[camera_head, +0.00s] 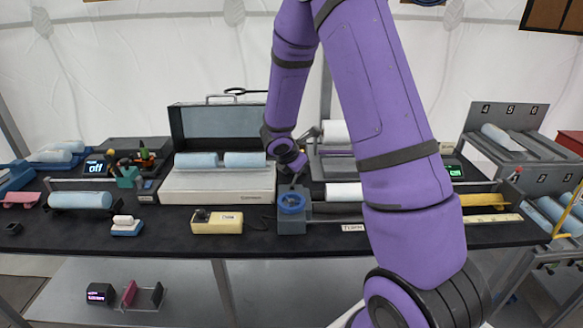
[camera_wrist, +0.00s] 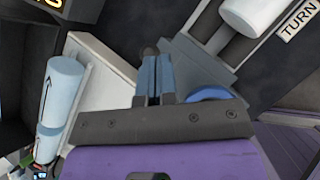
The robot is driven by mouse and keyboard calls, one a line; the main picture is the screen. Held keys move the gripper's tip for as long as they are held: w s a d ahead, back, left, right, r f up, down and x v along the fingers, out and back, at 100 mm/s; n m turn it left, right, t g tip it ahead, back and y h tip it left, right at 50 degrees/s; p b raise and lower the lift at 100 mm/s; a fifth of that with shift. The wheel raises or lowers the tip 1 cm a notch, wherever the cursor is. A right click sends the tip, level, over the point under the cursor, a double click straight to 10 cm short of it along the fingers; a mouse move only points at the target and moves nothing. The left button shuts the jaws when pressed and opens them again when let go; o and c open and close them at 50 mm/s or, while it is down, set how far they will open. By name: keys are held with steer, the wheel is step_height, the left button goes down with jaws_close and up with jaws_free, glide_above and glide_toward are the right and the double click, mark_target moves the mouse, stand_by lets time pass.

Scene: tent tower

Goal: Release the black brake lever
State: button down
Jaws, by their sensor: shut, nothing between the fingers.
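My gripper (camera_head: 294,181) is shut, its fingers pointing down just behind the blue round knob (camera_head: 291,202) on the grey block (camera_head: 322,210). In the wrist view the two blue-grey fingers of my gripper (camera_wrist: 153,72) lie together. A small dark tip shows at their far end; I cannot tell whether it is the black brake lever or part of the fingers. The blue knob (camera_wrist: 208,94) is partly hidden behind the gripper's palm there. I cannot pick out the brake lever for sure; my fingers and wrist cover part of the grey block.
An open grey case (camera_head: 217,184) with two light blue rolls stands left of my gripper. A yellow box (camera_head: 216,222) with a black knob lies at the table's front. A white roll (camera_head: 343,191) lies behind the "TURN" label (camera_head: 353,227). My arm hides the table's right middle.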

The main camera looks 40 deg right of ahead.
steer(key=shift+r, duration=0.1)
steer(key=shift+r, duration=0.75)
steer(key=shift+a, duration=0.1)
steer(key=s+f+v, duration=0.1)
steer(key=v, duration=1.2)
steer(key=shift+a, duration=0.4)
